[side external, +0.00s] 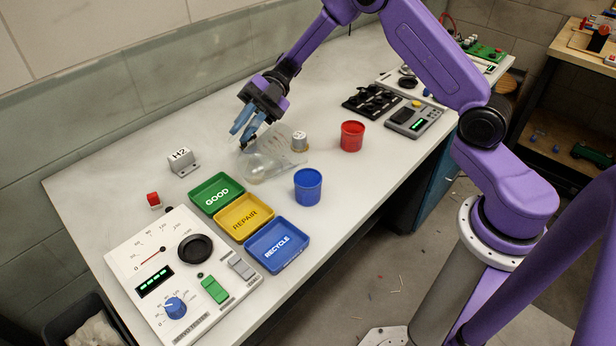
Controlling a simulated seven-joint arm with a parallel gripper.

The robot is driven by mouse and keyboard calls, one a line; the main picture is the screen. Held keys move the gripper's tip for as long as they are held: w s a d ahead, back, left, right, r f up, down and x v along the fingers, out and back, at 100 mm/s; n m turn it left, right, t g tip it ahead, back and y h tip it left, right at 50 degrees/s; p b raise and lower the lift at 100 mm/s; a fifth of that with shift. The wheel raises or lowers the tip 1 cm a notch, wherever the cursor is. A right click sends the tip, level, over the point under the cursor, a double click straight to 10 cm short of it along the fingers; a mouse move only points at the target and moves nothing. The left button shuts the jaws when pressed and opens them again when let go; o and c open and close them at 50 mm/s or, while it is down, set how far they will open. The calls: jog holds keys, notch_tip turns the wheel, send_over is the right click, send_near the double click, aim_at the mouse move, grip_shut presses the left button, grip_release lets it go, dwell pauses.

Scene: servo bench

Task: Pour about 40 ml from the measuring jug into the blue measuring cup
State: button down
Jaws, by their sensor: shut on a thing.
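The clear measuring jug (268,160) is left of the blue measuring cup (308,188) and looks tilted. A faint tan tint shows low in it, but the liquid level is hard to make out. My gripper (245,130) has its blue fingers shut on the jug at its upper left side; the exact grip is unclear. I cannot tell whether the jug touches the bench. The blue cup stands upright on the bench, apart from the jug. Its contents cannot be made out.
A red cup (352,136) and a small metal cylinder (299,141) stand behind the blue cup. Green (194,197), yellow (231,232) and blue (257,258) trays lie in front, by the servo tester (140,285). An H2 block (181,161) is at left. Bench right of the red cup holds devices.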

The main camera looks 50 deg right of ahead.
aim_at(261, 123)
jog(key=shift+s+d+r+n+y, duration=0.15)
jog(key=shift+s+d+n+y, duration=0.2)
jog(key=shift+n, duration=0.25)
jog(key=shift+s+d+r+n, duration=0.2)
jog(key=shift+s+r+n, duration=0.2)
jog(key=shift+s+r, duration=0.05)
jog(key=shift+s+d+r+y, duration=0.15)
jog(key=shift+r+y, duration=0.1)
jog(key=shift+s+d+n+t+y, duration=0.35)
jog(key=shift+s+n, duration=0.2)
jog(key=shift+n, duration=0.25)
jog(key=shift+w+a, duration=0.3)
jog(key=shift+w, duration=0.05)
dwell(0.6)
jog(key=shift+s+d+r+n, duration=0.15)
jog(key=shift+s+d+n, duration=0.15)
jog(key=shift+n, duration=0.1)
dwell(1.8)
jog(key=shift+a, duration=0.1)
